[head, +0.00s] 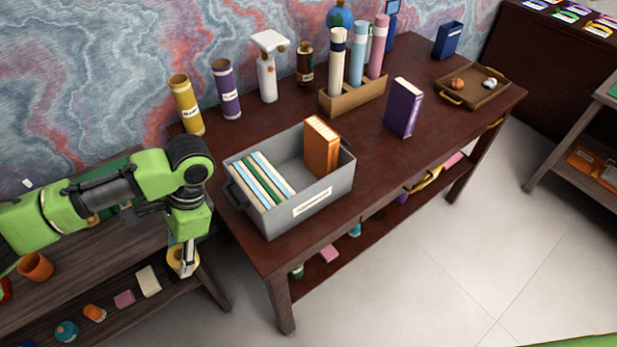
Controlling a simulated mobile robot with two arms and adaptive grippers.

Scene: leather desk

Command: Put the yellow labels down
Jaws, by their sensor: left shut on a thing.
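The yellow labels (174,268), seen as a small yellow roll, are in my left gripper (184,262) in the lower left of the head view. My left gripper points down and is shut on them, and its fingers hide part of the roll. They are in front of the low dark shelf unit and left of the leather desk's near left leg. I cannot tell whether the roll touches anything below. My right gripper is not in view.
The desk (365,190) holds a grey bin (320,200) with books, a purple book (403,108), a wooden holder (345,100) with rolls and a tray (487,95). The left shelf unit (200,290) holds an orange cup (36,267) and small items. The floor right is clear.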

